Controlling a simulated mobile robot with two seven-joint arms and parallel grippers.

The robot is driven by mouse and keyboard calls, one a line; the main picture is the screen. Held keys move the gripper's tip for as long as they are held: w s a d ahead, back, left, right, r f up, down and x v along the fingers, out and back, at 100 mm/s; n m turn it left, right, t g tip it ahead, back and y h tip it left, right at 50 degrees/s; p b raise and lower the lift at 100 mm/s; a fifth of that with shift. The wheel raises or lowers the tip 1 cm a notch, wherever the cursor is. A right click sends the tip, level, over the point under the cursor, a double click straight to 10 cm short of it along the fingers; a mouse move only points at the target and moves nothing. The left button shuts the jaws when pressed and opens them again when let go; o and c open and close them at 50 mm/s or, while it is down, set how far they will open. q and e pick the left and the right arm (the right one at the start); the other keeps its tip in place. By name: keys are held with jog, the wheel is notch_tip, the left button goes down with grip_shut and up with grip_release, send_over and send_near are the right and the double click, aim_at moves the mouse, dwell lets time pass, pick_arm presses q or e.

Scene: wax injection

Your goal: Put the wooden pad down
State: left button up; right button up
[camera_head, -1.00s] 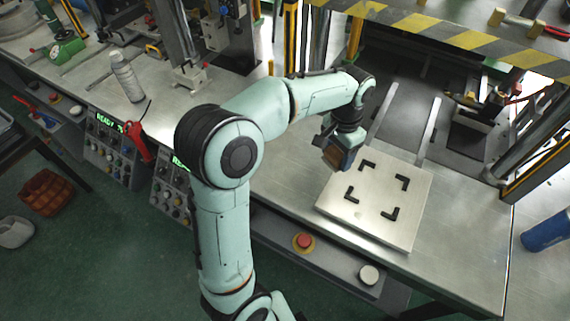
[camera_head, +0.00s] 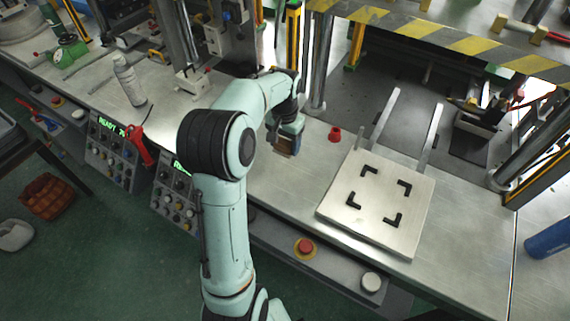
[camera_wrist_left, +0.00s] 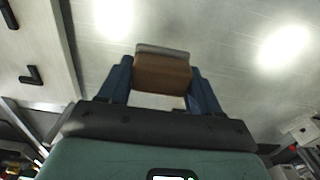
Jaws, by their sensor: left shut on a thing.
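The wooden pad (camera_wrist_left: 163,73) is a brown block with a grey edge, held between the two blue fingers of my left gripper (camera_wrist_left: 161,84) in the left wrist view. In the head view my left gripper (camera_head: 288,138) hangs over the steel bench, left of the square plate, and the pad (camera_head: 283,147) shows as a small brown patch at its lower end. The gripper is shut on the pad. I cannot tell how far the pad is above the bench. My right gripper is not in view.
A light square plate (camera_head: 341,210) with black corner marks lies on the bench (camera_head: 290,185). A small red object (camera_head: 335,134) stands beyond it. Bare steel lies between gripper and plate.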

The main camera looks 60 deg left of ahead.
aim_at(285, 169)
pick_arm(q)
notch_tip(285, 169, down, 9)
jog(key=shift+w+f+b, duration=0.1)
jog(key=shift+f+b, duration=0.1)
jog(key=shift+b, duration=0.1)
jog(key=o, duration=1.1)
jog(key=shift+f, duration=0.15)
jog(key=shift+r, duration=0.25)
notch_tip(285, 169, up, 12)
jog(key=shift+f+p, duration=0.1)
jog(key=shift+p, duration=0.45)
